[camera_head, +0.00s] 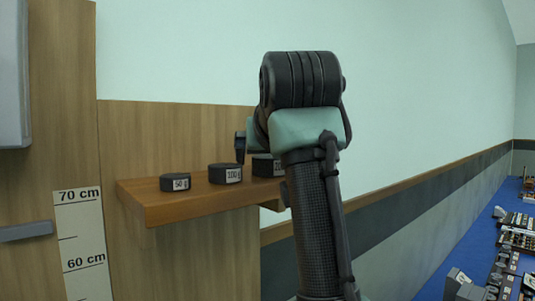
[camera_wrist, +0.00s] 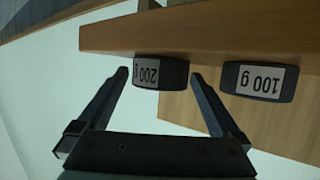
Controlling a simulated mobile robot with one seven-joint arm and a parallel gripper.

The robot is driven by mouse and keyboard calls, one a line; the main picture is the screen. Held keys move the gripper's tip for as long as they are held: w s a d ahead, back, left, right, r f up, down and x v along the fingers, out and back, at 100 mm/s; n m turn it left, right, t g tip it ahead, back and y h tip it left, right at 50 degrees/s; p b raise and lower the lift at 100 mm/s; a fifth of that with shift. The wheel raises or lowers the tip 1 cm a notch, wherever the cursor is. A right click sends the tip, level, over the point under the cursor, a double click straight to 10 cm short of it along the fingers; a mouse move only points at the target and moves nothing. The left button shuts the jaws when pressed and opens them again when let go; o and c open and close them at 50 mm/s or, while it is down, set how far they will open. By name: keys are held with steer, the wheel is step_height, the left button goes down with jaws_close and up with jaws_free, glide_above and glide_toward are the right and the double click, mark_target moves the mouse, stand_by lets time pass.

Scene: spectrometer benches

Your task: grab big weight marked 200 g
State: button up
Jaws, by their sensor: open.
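The 200 g weight (camera_wrist: 174,74) is a short black cylinder with a white label, standing on the wooden shelf. In the wrist view it appears upside down, between the open fingers of my gripper (camera_wrist: 160,76), apart from both. In the head view the 200 g weight (camera_head: 265,166) is partly hidden behind my arm and gripper. One finger of my gripper (camera_head: 240,147) shows there, just right of the 100 g weight. The 100 g weight (camera_wrist: 245,82) lies outside the fingers, close to the right finger in the wrist view.
The shelf (camera_head: 160,206) also holds the 100 g weight (camera_head: 225,173) and a smaller 50 g weight (camera_head: 175,182) toward its left end. A height scale (camera_head: 83,240) is on the wooden panel at left. Benches with equipment (camera_head: 505,260) stand far right.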

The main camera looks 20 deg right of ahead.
steer(key=shift+s, duration=0.1)
steer(key=shift+c, duration=0.9)
steer(key=c, duration=1.3)
steer(key=shift+r, duration=0.1)
steer(key=shift+c, duration=0.2)
